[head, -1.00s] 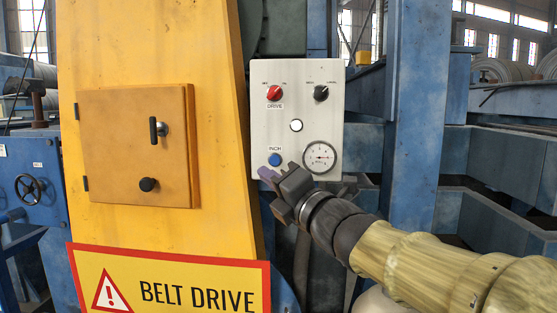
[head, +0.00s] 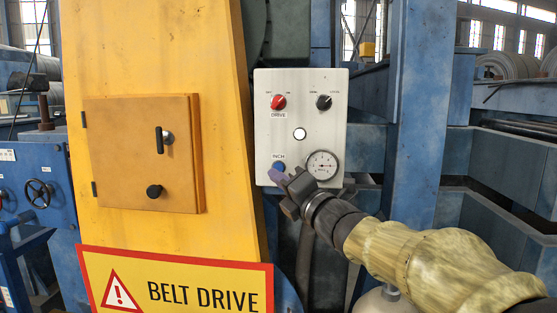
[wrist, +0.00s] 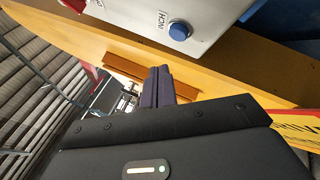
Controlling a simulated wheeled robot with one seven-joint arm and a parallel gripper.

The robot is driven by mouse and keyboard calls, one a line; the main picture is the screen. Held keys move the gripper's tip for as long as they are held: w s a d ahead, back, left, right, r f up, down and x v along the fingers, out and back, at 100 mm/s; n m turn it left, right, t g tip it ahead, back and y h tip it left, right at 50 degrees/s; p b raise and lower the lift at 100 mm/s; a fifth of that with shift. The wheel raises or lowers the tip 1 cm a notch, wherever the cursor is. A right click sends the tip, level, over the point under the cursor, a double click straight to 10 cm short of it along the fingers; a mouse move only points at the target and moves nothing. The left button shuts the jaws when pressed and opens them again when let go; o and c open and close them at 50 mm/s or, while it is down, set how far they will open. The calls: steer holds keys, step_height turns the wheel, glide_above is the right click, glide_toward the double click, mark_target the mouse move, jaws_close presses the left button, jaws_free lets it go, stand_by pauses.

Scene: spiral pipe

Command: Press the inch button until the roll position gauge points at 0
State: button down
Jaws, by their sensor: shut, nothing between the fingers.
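The blue INCH button (head: 279,166) sits at the lower left of a light grey control panel (head: 300,84). It also shows as a blue cap in the wrist view (wrist: 179,31). The round roll position gauge (head: 321,165) is right of the button; its needle is too small to read surely. My gripper (head: 277,175) is shut and empty, its purple-blue fingertips just below the button in the head picture. In the wrist view the shut fingers (wrist: 158,72) stand apart from the button, below and left of it.
The panel also has a red DRIVE knob (head: 278,102), a black knob (head: 323,102) and a white round button or lamp (head: 299,134). A yellow housing with a hinged door (head: 140,140) stands left, above a BELT DRIVE sign (head: 180,285). A blue post (head: 415,110) rises on the right.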

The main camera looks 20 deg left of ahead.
mark_target(278, 168)
steer(key=shift+w+a, duration=0.2)
steer(key=shift+w, duration=1.15)
steer(key=shift+w, duration=0.15)
steer(key=shift+s+a, duration=0.1)
steer(key=shift+s, duration=0.1)
steer(key=shift+s, duration=0.1)
steer(key=shift+w, duration=0.2)
stand_by(0.3)
steer(key=shift+w, duration=0.5)
